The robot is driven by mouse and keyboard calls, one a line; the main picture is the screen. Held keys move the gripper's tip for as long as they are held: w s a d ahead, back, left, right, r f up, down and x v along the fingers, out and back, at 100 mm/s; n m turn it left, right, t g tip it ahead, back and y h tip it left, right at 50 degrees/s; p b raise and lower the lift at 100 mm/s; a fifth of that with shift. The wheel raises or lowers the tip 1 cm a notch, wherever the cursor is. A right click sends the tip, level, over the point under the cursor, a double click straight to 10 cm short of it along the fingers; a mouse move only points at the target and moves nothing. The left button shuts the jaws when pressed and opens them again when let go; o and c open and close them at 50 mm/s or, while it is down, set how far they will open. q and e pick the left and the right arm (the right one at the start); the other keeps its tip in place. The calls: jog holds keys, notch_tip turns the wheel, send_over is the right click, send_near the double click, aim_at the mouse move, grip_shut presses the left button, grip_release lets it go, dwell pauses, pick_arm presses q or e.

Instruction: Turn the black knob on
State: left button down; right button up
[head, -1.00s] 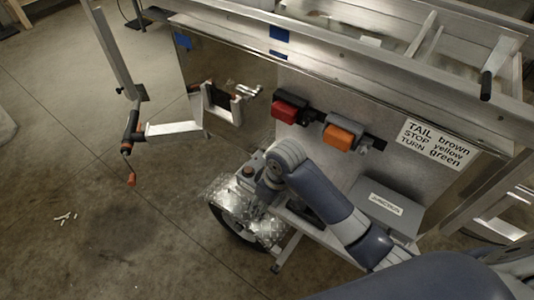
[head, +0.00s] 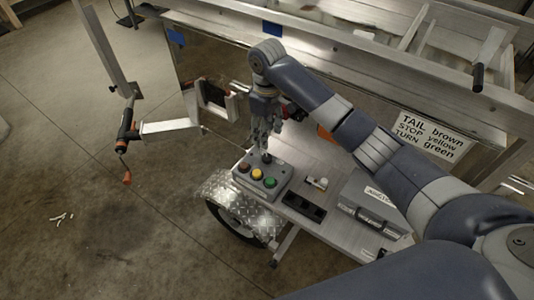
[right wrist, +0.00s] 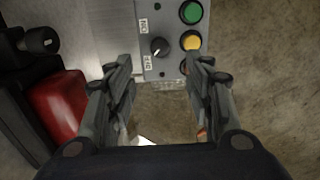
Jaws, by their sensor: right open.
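The black knob (right wrist: 160,47) sits on a grey control box (right wrist: 170,15) in the right wrist view, with small labels on its left. Its white mark points down-left in that view. In the head view the knob (head: 267,157) stands at the back of the box (head: 250,186), behind the coloured buttons. My right gripper (head: 266,137) points down just above the knob; its open fingers (right wrist: 160,68) frame the knob's area from either side in the wrist view, apart from it. My left gripper is not in view.
Green (right wrist: 191,12) and yellow (right wrist: 191,41) buttons lie close beside the knob. A red lamp (right wrist: 62,104) is near the left finger. A black tray (head: 304,207) and grey case (head: 370,205) stand on the bench. A trailer panel (head: 370,120) rises behind.

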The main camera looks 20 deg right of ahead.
aim_at(267, 157)
notch_tip(267, 157, down, 11)
jog(key=shift+r+p, duration=0.15)
jog(key=shift+p, duration=0.25)
jog(key=c, duration=1.1)
